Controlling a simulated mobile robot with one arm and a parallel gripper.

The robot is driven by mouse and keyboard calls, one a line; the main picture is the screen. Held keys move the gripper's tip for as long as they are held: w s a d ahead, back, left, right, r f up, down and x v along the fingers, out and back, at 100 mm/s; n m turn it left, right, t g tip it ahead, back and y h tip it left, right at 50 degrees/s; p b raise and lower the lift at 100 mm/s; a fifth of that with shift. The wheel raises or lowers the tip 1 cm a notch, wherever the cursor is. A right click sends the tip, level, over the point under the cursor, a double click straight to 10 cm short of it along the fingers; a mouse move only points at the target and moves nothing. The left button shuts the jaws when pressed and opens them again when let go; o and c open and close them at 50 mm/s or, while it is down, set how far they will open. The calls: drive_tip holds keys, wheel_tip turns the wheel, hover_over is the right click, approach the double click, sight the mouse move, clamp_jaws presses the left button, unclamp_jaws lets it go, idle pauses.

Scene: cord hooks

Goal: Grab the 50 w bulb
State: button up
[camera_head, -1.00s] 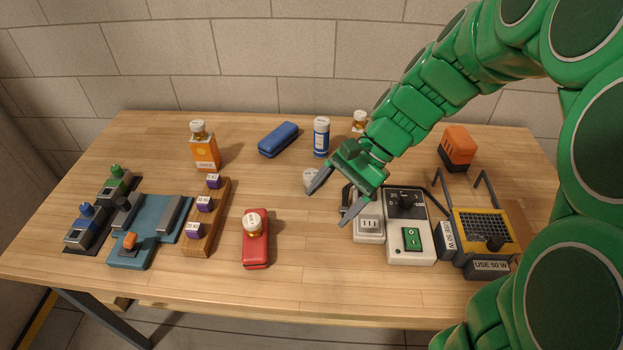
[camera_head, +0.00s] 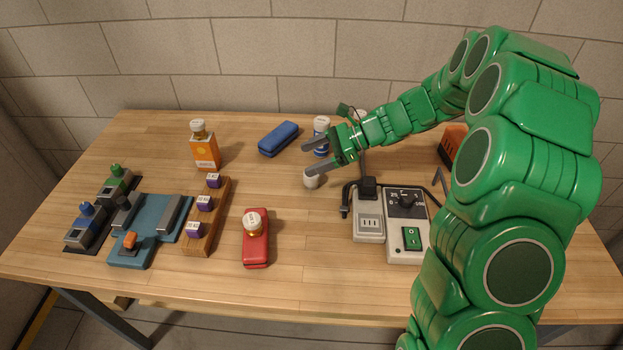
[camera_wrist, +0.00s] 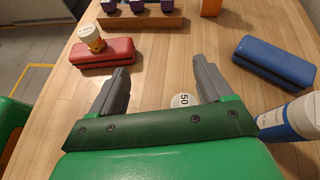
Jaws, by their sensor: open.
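A small white-topped item marked "50" shows in the wrist view (camera_wrist: 181,101), partly hidden behind my gripper's front plate. It lies between the two fingers, nearer the right one. In the head view this white item (camera_head: 311,180) stands on the table just below the lower fingertip. My gripper (camera_head: 306,161) is open, with both fingers reaching left over the table. Its fingers also show spread and empty in the wrist view (camera_wrist: 163,66). Whether a finger touches the item cannot be told.
A blue-and-white bottle (camera_head: 321,124) stands close behind my gripper, with a blue case (camera_head: 278,139) to its left. A red case (camera_head: 256,249) bears a white-topped item (camera_head: 252,224). A switch box (camera_head: 405,245) stands front right.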

sight(305, 177)
drive_tip(key=w+f+m, duration=0.1)
drive_tip(key=w+f, duration=0.1)
drive_tip(key=w, duration=0.1)
drive_tip(key=shift+w+d+f+m+t+y, duration=0.1)
drive_tip(key=shift+d+m+t+y, duration=0.05)
drive_tip(key=shift+m+t+y, duration=0.2)
drive_tip(key=shift+f, duration=2.35)
wheel_tip(305, 177, down, 2)
drive_tip(key=shift+x, duration=1.1)
drive_tip(key=shift+a+f, duration=0.25)
drive_tip(key=shift+a, duration=0.15)
drive_tip(key=c, duration=1.1)
drive_tip(key=shift+o, duration=0.2)
